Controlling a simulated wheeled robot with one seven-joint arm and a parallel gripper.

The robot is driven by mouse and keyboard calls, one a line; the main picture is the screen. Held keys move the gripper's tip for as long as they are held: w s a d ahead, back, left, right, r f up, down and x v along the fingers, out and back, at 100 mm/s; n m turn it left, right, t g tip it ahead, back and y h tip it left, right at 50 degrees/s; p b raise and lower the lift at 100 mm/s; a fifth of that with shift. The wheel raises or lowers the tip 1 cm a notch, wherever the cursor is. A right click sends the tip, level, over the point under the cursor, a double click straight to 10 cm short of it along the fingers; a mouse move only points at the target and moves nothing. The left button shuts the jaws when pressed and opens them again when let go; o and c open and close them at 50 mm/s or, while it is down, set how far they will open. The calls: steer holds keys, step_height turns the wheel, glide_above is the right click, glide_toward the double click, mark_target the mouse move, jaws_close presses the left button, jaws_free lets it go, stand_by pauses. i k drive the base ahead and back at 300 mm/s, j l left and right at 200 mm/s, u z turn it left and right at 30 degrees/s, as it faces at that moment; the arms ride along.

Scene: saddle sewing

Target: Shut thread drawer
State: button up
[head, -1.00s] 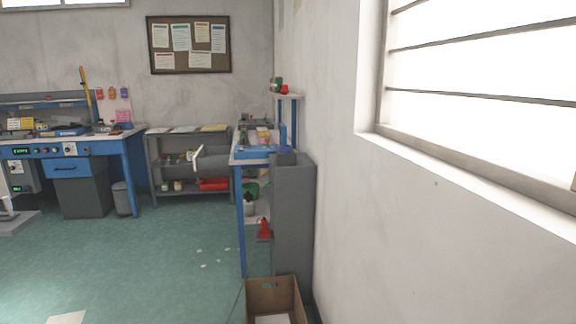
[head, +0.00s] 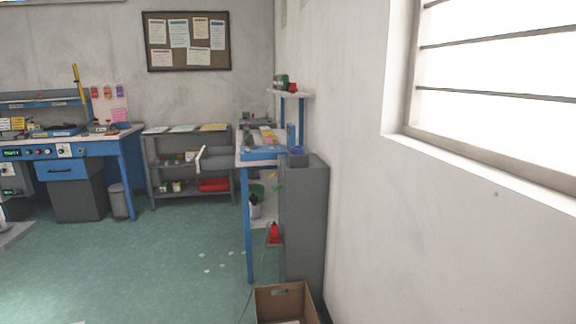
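A grey drawer-like box (head: 220,157) with a pale front (head: 200,159) juts out to the left of the blue-legged bench by the right wall. It looks like a pulled-out drawer, but I cannot tell for sure that it is the thread drawer. A blue drawer front (head: 62,170) with a dark handle sits under the left workbench and looks shut. No thread is clearly visible in either. My gripper is not in view.
The blue-legged bench (head: 249,225) and a tall grey cabinet (head: 306,220) line the right wall. An open cardboard box (head: 284,300) stands on the floor before the cabinet. A grey shelf (head: 180,193) and a bin (head: 118,201) stand behind. The green floor (head: 150,265) is mostly clear.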

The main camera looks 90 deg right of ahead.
mark_target(226, 156)
steer(key=i+z, duration=0.1)
steer(key=z, duration=0.55)
steer(key=j+z, duration=0.15)
steer(key=z, duration=0.35)
steer(key=j+z, duration=0.1)
steer(key=z, duration=0.4)
steer(key=k+z, duration=0.15)
steer(key=z, duration=0.3)
steer(key=k+j+z, duration=0.1)
steer(key=z, duration=0.9)
steer(key=i+j, duration=0.3)
steer(key=i, duration=0.2)
steer(key=i+j, duration=0.35)
steer(key=i, duration=0.1)
